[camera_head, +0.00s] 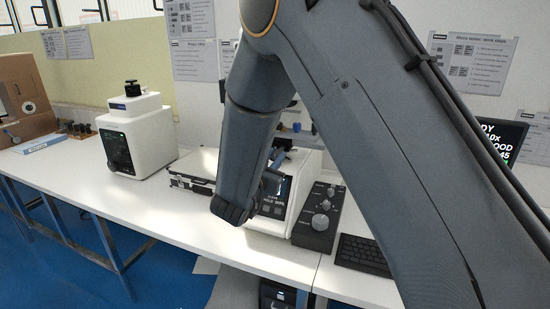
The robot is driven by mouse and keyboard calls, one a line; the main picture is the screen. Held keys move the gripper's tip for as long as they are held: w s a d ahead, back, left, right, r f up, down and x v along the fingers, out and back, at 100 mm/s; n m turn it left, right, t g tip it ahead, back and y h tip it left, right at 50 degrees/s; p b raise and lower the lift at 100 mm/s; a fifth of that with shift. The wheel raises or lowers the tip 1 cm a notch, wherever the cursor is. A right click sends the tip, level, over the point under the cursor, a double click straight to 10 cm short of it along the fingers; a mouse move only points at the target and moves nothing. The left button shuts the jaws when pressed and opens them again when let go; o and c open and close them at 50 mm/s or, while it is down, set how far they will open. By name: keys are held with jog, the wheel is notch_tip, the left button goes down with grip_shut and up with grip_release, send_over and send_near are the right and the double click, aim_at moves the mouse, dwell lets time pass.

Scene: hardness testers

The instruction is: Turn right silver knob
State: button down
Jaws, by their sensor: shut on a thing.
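My arm comes down across the middle of the view. My gripper (268,188) shows only as a dark part behind the arm's end, close against the front panel of a white tester (266,224). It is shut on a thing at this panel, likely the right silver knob. The fingertips and the knob between them are hidden by my arm. A black control box (312,240) with several silver knobs stands just right of the tester. Its large front knob (320,222) is in plain view, and my gripper is apart from it.
A black keyboard (362,254) lies right of the control box, partly behind my arm. Another white tester (137,135) stands at the left on the white table (95,190). A flat case (190,182) lies between the testers. The table's front left is clear.

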jog(key=m+b, duration=0.3)
jog(key=shift+f, duration=0.15)
jog(key=m+b, duration=0.4)
jog(key=b, duration=0.1)
jog(key=shift+m, duration=0.3)
jog(key=m+b, duration=0.3)
jog(key=b, duration=0.1)
jog(key=shift+d+f+m, duration=0.1)
jog(key=shift+m, duration=0.3)
jog(key=m+b, duration=1.7)
jog(key=b, duration=0.8)
jog(key=shift+f, duration=0.1)
jog(key=shift+b, duration=0.4)
